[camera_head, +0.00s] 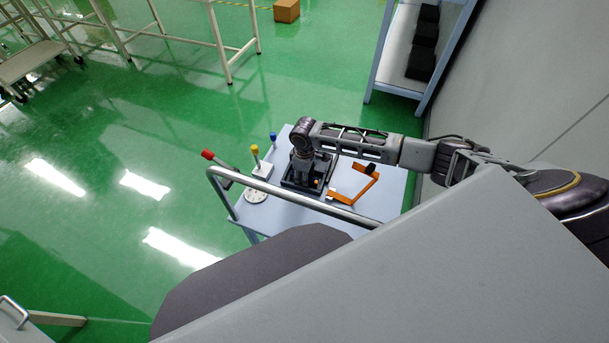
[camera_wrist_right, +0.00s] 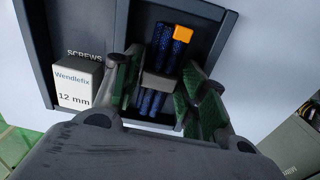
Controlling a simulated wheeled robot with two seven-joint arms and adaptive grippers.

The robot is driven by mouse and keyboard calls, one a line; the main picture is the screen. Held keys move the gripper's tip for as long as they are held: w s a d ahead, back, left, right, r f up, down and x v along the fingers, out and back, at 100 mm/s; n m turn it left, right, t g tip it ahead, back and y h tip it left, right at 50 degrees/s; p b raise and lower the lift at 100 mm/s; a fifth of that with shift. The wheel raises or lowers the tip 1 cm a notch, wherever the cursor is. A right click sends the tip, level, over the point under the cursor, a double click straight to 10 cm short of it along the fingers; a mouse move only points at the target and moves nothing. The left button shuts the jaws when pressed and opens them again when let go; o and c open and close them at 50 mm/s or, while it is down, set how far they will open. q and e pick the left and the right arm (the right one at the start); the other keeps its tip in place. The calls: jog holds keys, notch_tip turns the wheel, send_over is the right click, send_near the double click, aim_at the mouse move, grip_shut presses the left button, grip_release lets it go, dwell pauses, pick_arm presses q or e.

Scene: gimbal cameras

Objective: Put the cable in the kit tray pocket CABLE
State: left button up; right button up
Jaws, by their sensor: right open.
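The cable (camera_wrist_right: 180,48) is a blue bundle with an orange connector and a grey band around its middle. In the right wrist view it lies in a compartment of the dark kit tray (camera_wrist_right: 225,12). My right gripper (camera_wrist_right: 161,72) is open, with its green-padded fingers on either side of the banded part; contact is unclear. The word CABLE is not visible. In the head view the tray (camera_head: 288,183) is on the cart, with my right wrist above it hiding much of it. My left gripper is out of view.
On the cart (camera_head: 392,195) are an orange frame-shaped item (camera_head: 358,190) right of the tray and yellow-topped (camera_head: 255,150) and blue-topped (camera_head: 273,136) posts left. A metal rail (camera_head: 290,199) runs along the cart's near side.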

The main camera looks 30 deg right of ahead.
jog(key=shift+r, duration=0.1)
jog(key=shift+r, duration=0.6)
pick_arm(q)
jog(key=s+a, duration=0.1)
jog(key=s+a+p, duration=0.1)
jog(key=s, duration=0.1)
pick_arm(e)
notch_tip(320, 180, up, 11)
jog(key=shift+f, duration=0.1)
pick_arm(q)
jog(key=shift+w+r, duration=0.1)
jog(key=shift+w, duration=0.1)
